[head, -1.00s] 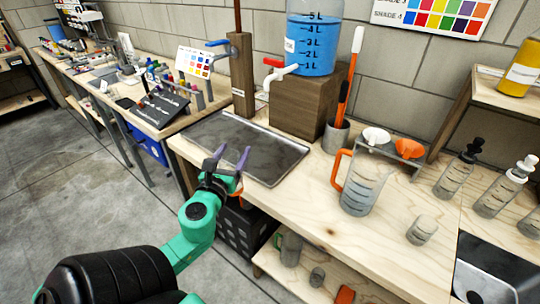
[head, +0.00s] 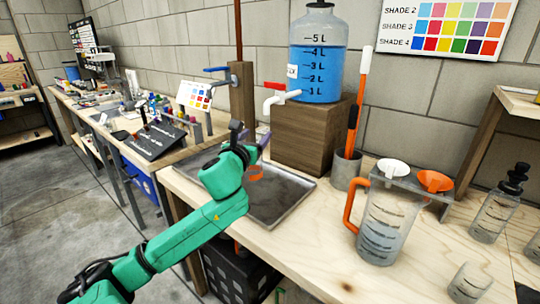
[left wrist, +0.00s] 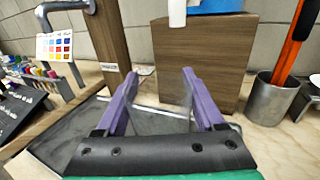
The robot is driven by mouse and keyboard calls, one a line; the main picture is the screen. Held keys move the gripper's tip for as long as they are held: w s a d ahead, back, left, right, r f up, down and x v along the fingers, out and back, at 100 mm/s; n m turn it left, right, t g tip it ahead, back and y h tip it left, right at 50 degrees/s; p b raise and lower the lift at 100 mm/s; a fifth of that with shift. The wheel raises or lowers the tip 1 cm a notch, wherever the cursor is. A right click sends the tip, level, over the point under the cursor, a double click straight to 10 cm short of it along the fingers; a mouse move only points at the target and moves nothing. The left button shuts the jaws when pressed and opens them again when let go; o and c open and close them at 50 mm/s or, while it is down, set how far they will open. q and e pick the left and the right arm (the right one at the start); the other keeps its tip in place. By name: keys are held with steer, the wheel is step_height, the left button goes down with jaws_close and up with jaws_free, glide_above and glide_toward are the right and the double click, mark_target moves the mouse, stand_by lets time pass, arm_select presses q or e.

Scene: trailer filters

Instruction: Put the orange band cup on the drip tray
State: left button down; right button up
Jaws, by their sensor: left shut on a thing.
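The drip tray (head: 285,208) is a dark grey metal tray with a raised rim on the wooden bench, below the tap of the blue water tank. My left gripper (head: 262,146) is over the tray, its purple fingers partly hidden by my green wrist. An orange band (head: 256,173), the visible part of the orange band cup, shows just below the wrist; the rest is hidden. In the left wrist view the gripper (left wrist: 160,76) has its two purple fingers apart, with a faint clear shape between them. I cannot tell whether the cup touches the tray. My right gripper is not in view.
A wooden block (head: 310,130) carries the blue water tank (head: 318,60) behind the tray. A wooden post (head: 242,90) stands at its back left. A metal pot (head: 346,169) with orange-handled tools and a jug with an orange handle (head: 385,225) stand to the right.

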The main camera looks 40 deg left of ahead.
mark_target(260, 165)
arm_select(q)
steer(key=w, duration=0.6)
step_height(260, 165, down, 7)
steer(key=b, duration=0.1)
steer(key=shift+w, duration=0.2)
steer(key=shift+s, duration=0.1)
jaws_free()
steer(key=shift+f, duration=0.1)
steer(key=v, duration=1.2)
